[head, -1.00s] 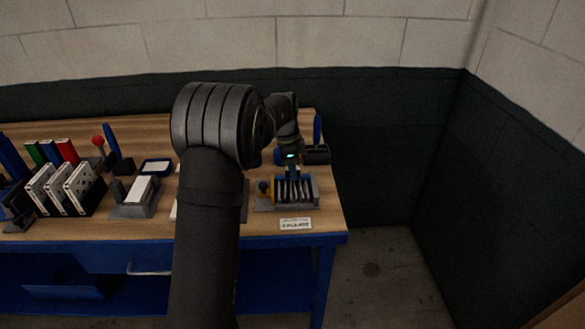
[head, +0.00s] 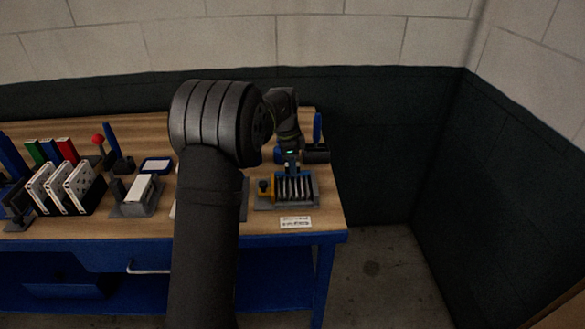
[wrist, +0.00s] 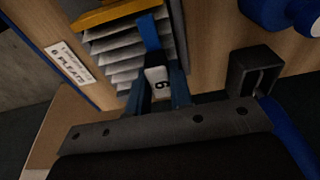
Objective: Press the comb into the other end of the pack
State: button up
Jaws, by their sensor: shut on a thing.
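The pleated white filter pack (head: 294,190) sits in a grey fixture (head: 300,207) near the table's right front. A yellow piece (head: 267,188) is at the pack's left end; it also shows in the wrist view (wrist: 108,12). My gripper (wrist: 158,88) is just beyond the pack's rear side, seen also in the head view (head: 291,168). It is shut on a blue part, apparently the comb (wrist: 149,32), with a white numbered tag (wrist: 157,77) between the fingers. The blue part reaches over the pleats; I cannot tell whether its teeth are in them.
A printed label (head: 296,223) lies in front of the fixture. A dark block (head: 316,154) and blue post stand behind it to the right. On the left are a white-topped fixture (head: 139,190) and a rack of white panels (head: 62,188). My arm hides the table's middle.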

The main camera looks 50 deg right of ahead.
jog(key=shift+r, duration=2.85)
